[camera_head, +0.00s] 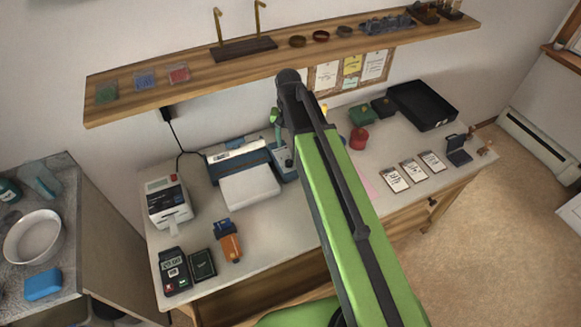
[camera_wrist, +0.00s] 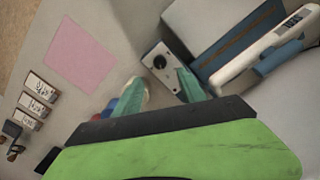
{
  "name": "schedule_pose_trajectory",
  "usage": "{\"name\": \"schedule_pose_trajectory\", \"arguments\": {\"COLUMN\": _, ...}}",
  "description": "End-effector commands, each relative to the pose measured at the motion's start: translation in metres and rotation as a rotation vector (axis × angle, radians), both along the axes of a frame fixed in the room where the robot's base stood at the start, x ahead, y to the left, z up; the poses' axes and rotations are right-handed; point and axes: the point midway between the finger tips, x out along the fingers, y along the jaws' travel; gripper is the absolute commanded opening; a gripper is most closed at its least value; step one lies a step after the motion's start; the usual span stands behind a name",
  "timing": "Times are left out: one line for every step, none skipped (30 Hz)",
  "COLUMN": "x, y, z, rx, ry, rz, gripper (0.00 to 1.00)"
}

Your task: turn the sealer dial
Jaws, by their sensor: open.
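The sealer (camera_head: 238,160) is a blue and white machine on the bench, left of my arm in the head view. It also shows at upper right in the wrist view (camera_wrist: 235,45), with a white bar across it. The black round dial (camera_wrist: 159,62) sits on a pale panel (camera_wrist: 150,53) at the sealer's side. My gripper (camera_wrist: 163,88) is open, its two green fingers spread, with the dial showing just beyond the gap between them. Nothing is between the fingers. In the head view my arm hides most of the gripper and the dial.
A label printer (camera_head: 167,201), a card reader (camera_head: 174,271) and an orange device (camera_head: 229,240) stand left on the bench. A red round object (camera_head: 358,139), small cards (camera_head: 413,170) and a black tray (camera_head: 424,105) lie right. A wooden shelf (camera_head: 200,82) hangs above. A pink sheet (camera_wrist: 80,53) lies nearby.

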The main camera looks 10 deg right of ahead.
Motion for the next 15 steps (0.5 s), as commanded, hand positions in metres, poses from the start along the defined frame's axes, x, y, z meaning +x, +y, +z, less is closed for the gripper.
{"name": "schedule_pose_trajectory", "arguments": {"x": 0.000, "y": 0.000, "z": -0.022, "rx": 0.000, "ry": 0.000, "rz": 0.000, "gripper": 0.48}}
{"name": "schedule_pose_trajectory", "arguments": {"x": 0.000, "y": 0.000, "z": -0.028, "rx": 0.000, "ry": 0.000, "rz": 0.000, "gripper": 0.48}}
{"name": "schedule_pose_trajectory", "arguments": {"x": 0.000, "y": 0.000, "z": -0.037, "rx": 0.000, "ry": 0.000, "rz": 0.000, "gripper": 0.48}}
{"name": "schedule_pose_trajectory", "arguments": {"x": 0.000, "y": 0.000, "z": -0.043, "rx": 0.000, "ry": 0.000, "rz": 0.000, "gripper": 0.48}}
{"name": "schedule_pose_trajectory", "arguments": {"x": 0.000, "y": 0.000, "z": -0.049, "rx": 0.000, "ry": 0.000, "rz": 0.000, "gripper": 0.48}}
{"name": "schedule_pose_trajectory", "arguments": {"x": 0.000, "y": 0.000, "z": -0.057, "rx": 0.000, "ry": 0.000, "rz": 0.000, "gripper": 0.48}}
{"name": "schedule_pose_trajectory", "arguments": {"x": 0.000, "y": 0.000, "z": -0.063, "rx": 0.000, "ry": 0.000, "rz": 0.000, "gripper": 0.48}}
{"name": "schedule_pose_trajectory", "arguments": {"x": 0.000, "y": -0.001, "z": -0.069, "rx": 0.000, "ry": 0.000, "rz": -0.001, "gripper": 0.48}}
{"name": "schedule_pose_trajectory", "arguments": {"x": 0.000, "y": -0.001, "z": -0.077, "rx": 0.000, "ry": 0.000, "rz": -0.001, "gripper": 0.48}}
{"name": "schedule_pose_trajectory", "arguments": {"x": 0.000, "y": -0.001, "z": -0.083, "rx": 0.000, "ry": 0.000, "rz": -0.001, "gripper": 0.48}}
{"name": "schedule_pose_trajectory", "arguments": {"x": 0.000, "y": -0.001, "z": -0.087, "rx": 0.000, "ry": 0.000, "rz": -0.001, "gripper": 0.48}}
{"name": "schedule_pose_trajectory", "arguments": {"x": 0.000, "y": -0.001, "z": -0.093, "rx": 0.000, "ry": 0.000, "rz": -0.001, "gripper": 0.48}}
{"name": "schedule_pose_trajectory", "arguments": {"x": 0.000, "y": -0.001, "z": -0.096, "rx": 0.000, "ry": 0.000, "rz": -0.001, "gripper": 0.48}}
{"name": "schedule_pose_trajectory", "arguments": {"x": 0.000, "y": -0.001, "z": -0.098, "rx": 0.000, "ry": 0.000, "rz": -0.001, "gripper": 0.48}}
{"name": "schedule_pose_trajectory", "arguments": {"x": 0.000, "y": -0.001, "z": -0.100, "rx": 0.000, "ry": 0.000, "rz": -0.001, "gripper": 0.48}}
